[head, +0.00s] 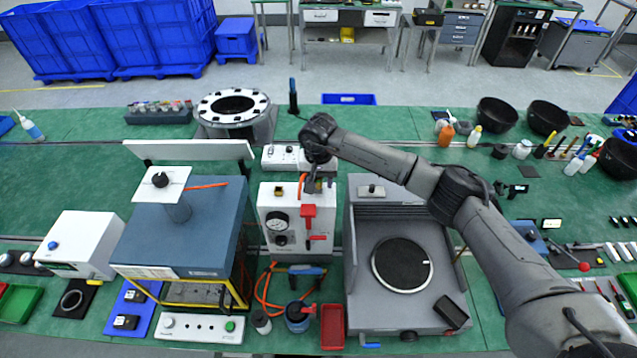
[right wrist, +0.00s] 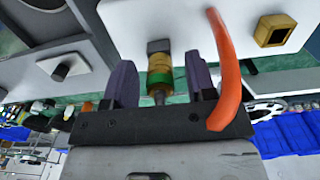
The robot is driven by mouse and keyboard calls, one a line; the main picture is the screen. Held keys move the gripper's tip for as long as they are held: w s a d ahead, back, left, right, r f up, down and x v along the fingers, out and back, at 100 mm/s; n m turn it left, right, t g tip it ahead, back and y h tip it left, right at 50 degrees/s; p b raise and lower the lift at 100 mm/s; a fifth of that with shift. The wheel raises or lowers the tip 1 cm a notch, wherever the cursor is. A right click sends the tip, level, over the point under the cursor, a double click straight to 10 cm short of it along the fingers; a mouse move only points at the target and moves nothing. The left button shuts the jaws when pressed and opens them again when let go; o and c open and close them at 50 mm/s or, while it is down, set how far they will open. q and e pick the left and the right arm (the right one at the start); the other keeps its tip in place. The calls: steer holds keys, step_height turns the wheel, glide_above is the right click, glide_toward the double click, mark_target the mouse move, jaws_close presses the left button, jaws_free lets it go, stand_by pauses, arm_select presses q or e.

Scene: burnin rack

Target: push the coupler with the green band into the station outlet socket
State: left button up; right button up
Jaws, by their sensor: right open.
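The coupler (right wrist: 160,72) shows in the right wrist view as a brass piece with a green band. It stands at a dark square fitting (right wrist: 158,46) on the station's white panel (right wrist: 130,22); I cannot tell how deep it sits. My right gripper (right wrist: 162,84) is open, with one finger on each side of the coupler and visible gaps between. In the head view the right gripper (head: 313,186) is over the top of the white station (head: 265,205) with the gauge, and the coupler cannot be made out there. My left gripper is not in view.
An orange hose (right wrist: 228,75) curves past the right finger. A square brass fitting (right wrist: 275,30) is on the same panel. A blue-grey cabinet (head: 205,225) stands left of the station, a grey machine (head: 375,210) close on its right. A red lever (head: 309,225) is on the station's front.

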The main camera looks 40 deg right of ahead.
steer(key=shift+c, duration=0.4)
steer(key=shift+c, duration=0.6)
jaws_close()
steer(key=shift+r, duration=0.15)
